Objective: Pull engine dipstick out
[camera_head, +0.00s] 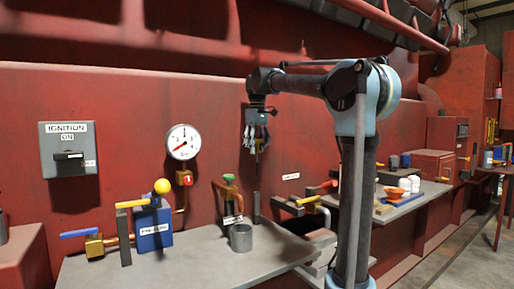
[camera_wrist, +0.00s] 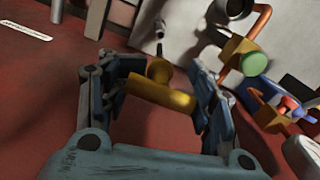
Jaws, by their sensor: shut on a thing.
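My gripper (camera_head: 256,147) hangs pointing down in front of the red engine wall, above the grey bench. In the wrist view my gripper (camera_wrist: 162,92) is shut on the yellow crossbar handle of the dipstick (camera_wrist: 162,95), with a finger at each end of the bar. A round yellow knob sits at the bar's middle. In the head view a thin dark rod shows just below the fingers. A dark upright post (camera_head: 257,207) stands lower, with red wall visible between it and the rod. The rod's full length is hard to make out.
The grey bench (camera_head: 190,265) carries a grey cup (camera_head: 241,237), a blue box (camera_head: 152,228) with a yellow-knobbed lever, and a green-topped valve (camera_head: 229,180). A gauge (camera_head: 183,142) and an ignition switch (camera_head: 69,160) are on the wall. Bowls (camera_head: 405,185) stand farther right.

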